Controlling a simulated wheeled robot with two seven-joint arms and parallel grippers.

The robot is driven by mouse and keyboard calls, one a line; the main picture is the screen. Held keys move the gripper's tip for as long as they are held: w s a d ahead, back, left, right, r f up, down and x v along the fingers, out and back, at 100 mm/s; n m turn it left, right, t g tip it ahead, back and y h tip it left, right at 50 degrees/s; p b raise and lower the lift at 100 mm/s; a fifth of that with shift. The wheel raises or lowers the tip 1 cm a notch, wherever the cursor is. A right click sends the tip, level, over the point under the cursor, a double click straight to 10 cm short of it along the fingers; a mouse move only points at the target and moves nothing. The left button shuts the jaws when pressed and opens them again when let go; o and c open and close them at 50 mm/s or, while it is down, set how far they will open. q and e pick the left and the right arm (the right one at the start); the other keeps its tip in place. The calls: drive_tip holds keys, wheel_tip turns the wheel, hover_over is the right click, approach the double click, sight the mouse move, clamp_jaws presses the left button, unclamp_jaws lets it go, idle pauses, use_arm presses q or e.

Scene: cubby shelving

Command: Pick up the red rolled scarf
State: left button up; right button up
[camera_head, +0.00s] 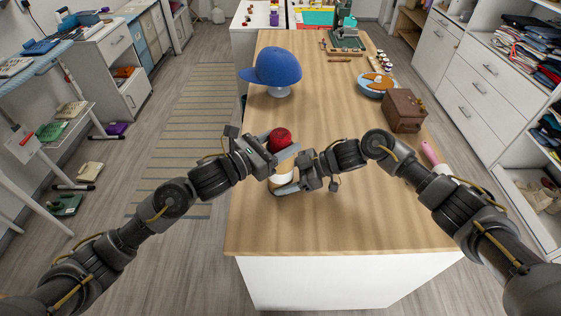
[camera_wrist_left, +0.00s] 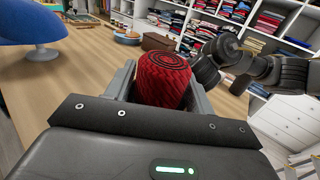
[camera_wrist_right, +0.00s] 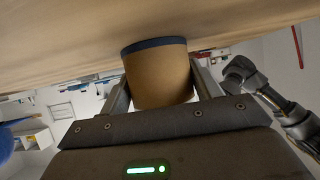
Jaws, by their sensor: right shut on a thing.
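The red rolled scarf (camera_head: 280,136) stands upright near the middle of the table, its spiral end facing up; it also shows in the left wrist view (camera_wrist_left: 163,80). My left gripper (camera_head: 284,150) has one finger on each side of the scarf; the fingers look spread, and I cannot tell whether they touch it. My right gripper (camera_head: 286,187) is shut on a tan cylinder (camera_wrist_right: 158,78) with a dark blue rim, just below the scarf in the head view. Whether the scarf stands in or on the cylinder is hidden by the fingers.
A blue cap (camera_head: 277,68) on a white stand is behind the grippers. A brown box (camera_head: 404,110) and a blue bowl (camera_head: 375,86) stand at the right edge. The table's near part (camera_head: 330,225) is clear. My two grippers are close together.

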use_arm(q)
drive_tip(key=c, duration=1)
drive_tip(key=shift+r, duration=0.1)
wheel_tip(320, 180, up, 10)
drive_tip(key=shift+f, duration=0.1)
use_arm(e)
drive_tip(key=o, duration=0.8)
drive_tip(key=shift+o, duration=0.2)
